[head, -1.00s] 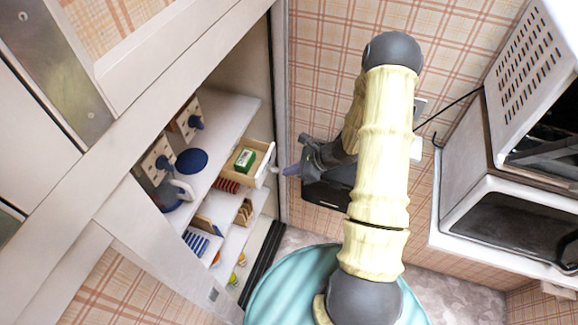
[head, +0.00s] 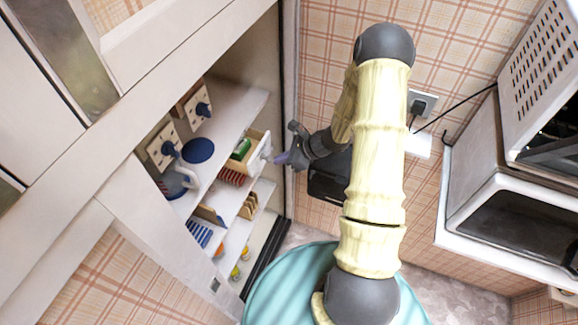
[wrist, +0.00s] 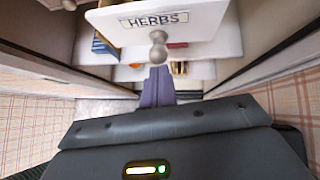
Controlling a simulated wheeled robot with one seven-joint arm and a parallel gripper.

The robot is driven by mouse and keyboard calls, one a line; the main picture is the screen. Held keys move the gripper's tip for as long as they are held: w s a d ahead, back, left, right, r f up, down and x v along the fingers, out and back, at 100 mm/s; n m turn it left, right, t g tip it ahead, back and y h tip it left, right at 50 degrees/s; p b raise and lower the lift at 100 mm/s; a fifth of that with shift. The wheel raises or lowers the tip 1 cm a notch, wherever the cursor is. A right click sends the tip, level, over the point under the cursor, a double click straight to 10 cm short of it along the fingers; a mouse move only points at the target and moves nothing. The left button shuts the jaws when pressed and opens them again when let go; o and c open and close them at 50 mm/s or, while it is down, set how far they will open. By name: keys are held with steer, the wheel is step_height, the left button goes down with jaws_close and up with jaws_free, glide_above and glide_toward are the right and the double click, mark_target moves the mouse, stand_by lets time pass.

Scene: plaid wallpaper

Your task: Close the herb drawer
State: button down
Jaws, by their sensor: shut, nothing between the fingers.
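The herb drawer (head: 257,157) is a small pale drawer under the upper shelf in the open cupboard. It stands partly out, with a green box (head: 241,148) inside. In the wrist view its white front (wrist: 195,28) carries the label HERBS, with a round grey knob (wrist: 158,50) below the label. My gripper (head: 279,159) is shut and empty, just outside the drawer front. In the wrist view its purple fingertips (wrist: 157,76) are right by the knob; I cannot tell whether they touch it.
The upper shelf (head: 232,108) holds a blue round item (head: 199,151) and a jug (head: 172,184). Racks and small jars stand lower down. The cupboard's side edge (head: 290,110) is close to my gripper. A white microwave (head: 520,215) is at the right.

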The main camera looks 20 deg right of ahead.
mark_target(264, 149)
steer(key=w+a+b, duration=0.1)
steer(key=w+a, duration=0.2)
steer(key=a, duration=0.1)
steer(key=w+a+b, duration=0.2)
steer(key=w+a, duration=0.2)
steer(key=shift+a, duration=0.15)
steer(key=shift+w+a+r, duration=0.1)
steer(key=shift+w+a, duration=0.2)
steer(key=shift+a, duration=0.05)
steer(key=shift+d, duration=0.3)
steer(key=d, duration=0.1)
steer(key=s+d, duration=0.1)
steer(key=s+d+b, duration=0.1)
steer(key=shift+d+f, duration=0.2)
steer(key=shift+d, duration=0.15)
steer(key=b+v, duration=0.1)
steer(key=v, duration=0.8)
steer(key=shift+s+r, duration=0.2)
steer(key=shift+s, duration=0.05)
steer(key=shift+d, duration=0.1)
